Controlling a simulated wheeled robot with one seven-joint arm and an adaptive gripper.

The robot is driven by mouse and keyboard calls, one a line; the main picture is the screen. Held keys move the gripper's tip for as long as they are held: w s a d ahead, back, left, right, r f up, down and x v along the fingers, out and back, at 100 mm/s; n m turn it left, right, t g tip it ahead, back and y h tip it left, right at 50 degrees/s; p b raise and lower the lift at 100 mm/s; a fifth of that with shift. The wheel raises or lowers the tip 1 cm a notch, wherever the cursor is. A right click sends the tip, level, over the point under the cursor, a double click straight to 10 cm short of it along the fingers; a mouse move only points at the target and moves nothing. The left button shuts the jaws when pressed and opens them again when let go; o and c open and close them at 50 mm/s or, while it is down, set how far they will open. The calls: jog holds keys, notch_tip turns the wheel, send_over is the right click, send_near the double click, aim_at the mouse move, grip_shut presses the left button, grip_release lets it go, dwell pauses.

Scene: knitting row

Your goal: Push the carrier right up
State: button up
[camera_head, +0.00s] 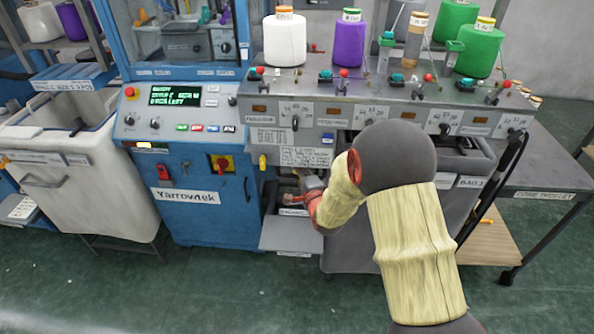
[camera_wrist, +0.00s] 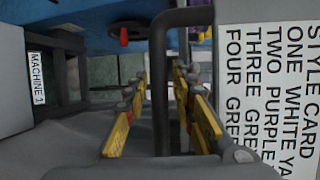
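My gripper (camera_wrist: 160,78) shows in the wrist view with its two yellow-padded fingers apart. A dark grey bent bar (camera_wrist: 160,50) stands between the fingers in the picture and turns right at the top. I cannot tell whether the fingers touch it, or whether it belongs to the carrier. No part is clearly marked as the carrier. In the head view my gripper (camera_head: 308,184) reaches into the opening under the knitting machine's grey front panel (camera_head: 345,110). My forearm hides much of that opening.
The style card (camera_wrist: 270,80) is close on the right in the wrist view; it also hangs on the panel (camera_head: 305,157). A blue control cabinet (camera_head: 205,195) stands left. A grey tray (camera_head: 290,235) lies below my gripper. White, purple and green yarn cones (camera_head: 285,40) stand on top.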

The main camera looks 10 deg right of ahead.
grip_shut()
jog(key=shift+f, duration=0.1)
dwell(0.6)
